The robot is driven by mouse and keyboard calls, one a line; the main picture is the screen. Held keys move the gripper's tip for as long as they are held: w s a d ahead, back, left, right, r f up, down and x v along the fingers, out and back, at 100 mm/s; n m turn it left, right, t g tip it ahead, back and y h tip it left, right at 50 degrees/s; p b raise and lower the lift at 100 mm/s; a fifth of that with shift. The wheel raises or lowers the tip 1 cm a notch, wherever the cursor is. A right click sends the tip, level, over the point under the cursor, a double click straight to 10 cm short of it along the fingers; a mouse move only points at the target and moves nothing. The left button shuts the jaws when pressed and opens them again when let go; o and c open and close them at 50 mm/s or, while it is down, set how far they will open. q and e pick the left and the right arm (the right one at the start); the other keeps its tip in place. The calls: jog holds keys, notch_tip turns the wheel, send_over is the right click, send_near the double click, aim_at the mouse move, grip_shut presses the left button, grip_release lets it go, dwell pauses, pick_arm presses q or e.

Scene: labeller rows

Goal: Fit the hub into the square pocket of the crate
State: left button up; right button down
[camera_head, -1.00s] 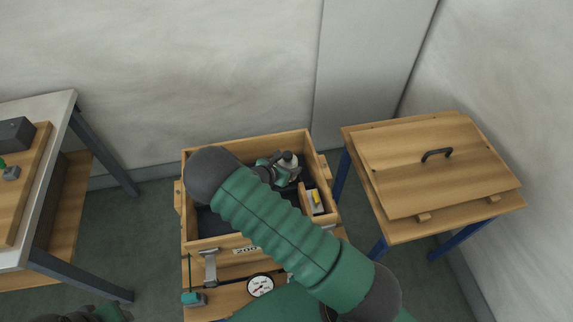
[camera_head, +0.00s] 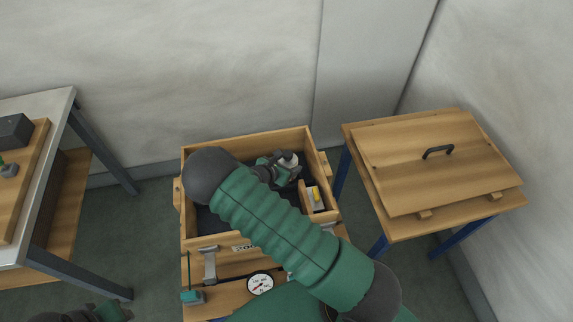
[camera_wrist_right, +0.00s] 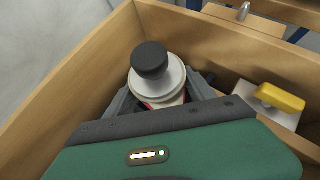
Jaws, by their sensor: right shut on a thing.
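The wooden crate (camera_head: 245,141) stands open in the middle of the head view, with a dark floor inside. My right gripper (camera_head: 284,167) is inside it near the back right corner. It is shut on the hub (camera_head: 289,157), a pale round stepped piece. In the right wrist view the hub (camera_wrist_right: 157,75) shows a black knob on top and a little red low down, between the grey fingers, close to the crate walls. The hub's underside and the square pocket are hidden. Part of my left arm shows at the bottom left, its jaws unclear.
A small compartment at the crate's right holds a white block with a yellow handle (camera_wrist_right: 280,98). A wooden lid (camera_head: 435,165) with a black handle lies on a stand at right. A dial gauge (camera_head: 260,284) sits at the crate's front. A workbench (camera_head: 60,105) stands left.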

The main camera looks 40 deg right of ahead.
jog(key=shift+f+b, duration=1.85)
jog(key=shift+f, duration=0.4)
jog(key=shift+c, duration=1.2)
grip_release()
jog(key=shift+r, duration=0.15)
